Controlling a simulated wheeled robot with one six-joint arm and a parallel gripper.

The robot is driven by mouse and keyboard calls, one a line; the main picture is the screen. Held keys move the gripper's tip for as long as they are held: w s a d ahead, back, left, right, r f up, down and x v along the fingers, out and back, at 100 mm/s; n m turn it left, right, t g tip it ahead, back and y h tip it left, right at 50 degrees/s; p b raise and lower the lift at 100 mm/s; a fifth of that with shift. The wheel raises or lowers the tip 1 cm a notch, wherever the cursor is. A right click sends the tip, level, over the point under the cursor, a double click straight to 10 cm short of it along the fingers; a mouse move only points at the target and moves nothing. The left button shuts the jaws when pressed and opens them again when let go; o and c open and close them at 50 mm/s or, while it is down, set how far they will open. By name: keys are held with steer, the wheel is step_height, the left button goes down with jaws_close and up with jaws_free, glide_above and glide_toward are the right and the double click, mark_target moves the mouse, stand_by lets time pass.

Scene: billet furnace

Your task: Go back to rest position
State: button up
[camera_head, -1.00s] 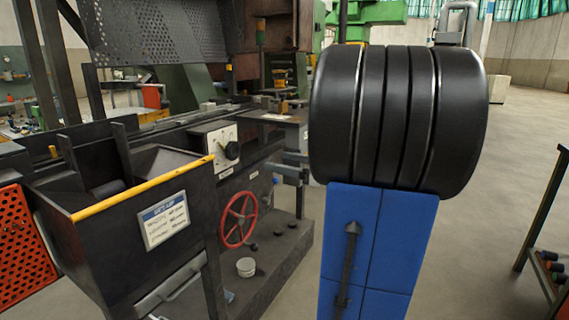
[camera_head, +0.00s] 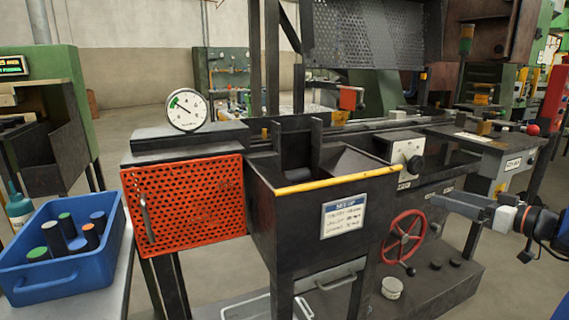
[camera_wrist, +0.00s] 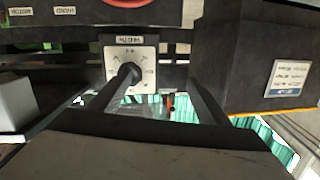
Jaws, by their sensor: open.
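My gripper (camera_head: 441,204) reaches in from the right in the head view, in front of the furnace machine's side. Its fingers point left, a little right of the red handwheel (camera_head: 404,238) and below the white knob panel (camera_head: 407,151). In the wrist view, which looks upside down, my gripper (camera_wrist: 160,92) shows two dark fingers spread apart with nothing between them. The knob panel (camera_wrist: 145,62) shows beyond them there, with its dark knob partly behind the left finger. The fingers appear apart from the machine; the exact gap is hard to tell.
A dark hopper (camera_head: 310,238) with a yellow edge stands centre, beside an orange perforated guard (camera_head: 190,205). A round gauge (camera_head: 186,110) sits on the rail's left end. A blue bin (camera_head: 62,272) with several cylinders is front left. Open floor shows at the back left.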

steer(key=s+a+f+g, duration=0.4)
steer(key=a, duration=0.5)
steer(key=s+a+f+g, duration=0.4)
steer(key=s+a+f, duration=0.1)
steer(key=a, duration=0.5)
steer(key=s+f+m+g+h, duration=0.2)
steer(key=s+f+m+h, duration=0.2)
steer(key=s+h, duration=0.3)
steer(key=shift+s+f+h, duration=0.3)
steer(key=shift+s+f, duration=0.5)
steer(key=shift+s, duration=2)
